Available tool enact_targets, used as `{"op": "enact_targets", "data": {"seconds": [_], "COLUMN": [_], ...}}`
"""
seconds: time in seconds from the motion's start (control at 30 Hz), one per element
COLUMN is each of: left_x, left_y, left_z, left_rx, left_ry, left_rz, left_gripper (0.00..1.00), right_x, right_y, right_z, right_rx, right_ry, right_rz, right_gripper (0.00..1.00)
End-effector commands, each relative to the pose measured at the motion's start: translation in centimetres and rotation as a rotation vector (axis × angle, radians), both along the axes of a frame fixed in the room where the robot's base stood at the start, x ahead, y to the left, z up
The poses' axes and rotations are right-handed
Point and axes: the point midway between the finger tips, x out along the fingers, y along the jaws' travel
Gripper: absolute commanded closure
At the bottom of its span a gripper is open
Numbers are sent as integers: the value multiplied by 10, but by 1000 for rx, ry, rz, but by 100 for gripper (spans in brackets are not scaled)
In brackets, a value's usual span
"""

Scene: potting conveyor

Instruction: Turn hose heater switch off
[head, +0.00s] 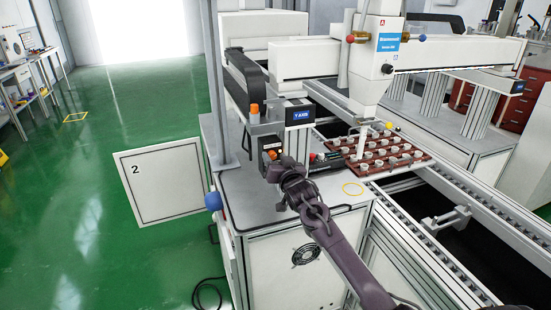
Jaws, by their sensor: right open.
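My right arm reaches in from the lower right, and my right gripper (274,167) is open beside the machine's near left corner. It is in front of a small grey and black box (270,142) under the "Y AXIS" block (299,113). An orange part (287,161) shows right behind the gripper. I cannot make out which part is the hose heater switch or how it is set; the gripper hides some of this area. I cannot tell whether the fingers touch anything. My left gripper is not in view.
The white potting machine's dispensing head (374,75) stands over a brown tray (400,166) with several small pale parts. Conveyor rails (440,245) run along the right. An open cabinet door (160,186) marked "2" stands left.

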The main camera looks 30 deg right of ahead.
Motion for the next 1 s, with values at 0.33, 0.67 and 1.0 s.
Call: {"op": "enact_targets", "data": {"seconds": [0.33, 0.67, 1.0], "left_x": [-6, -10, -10], "left_y": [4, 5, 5], "left_z": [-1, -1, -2], "left_rx": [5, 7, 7], "left_ry": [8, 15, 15], "left_rz": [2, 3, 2], "left_gripper": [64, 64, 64], "right_x": [0, 0, 0], "right_y": [0, 0, 1], "right_z": [0, 0, -1], "right_rx": [0, -2, -99], "right_ry": [0, 0, 24], "right_rz": [1, 1, 2], "right_gripper": [70, 100, 100]}}
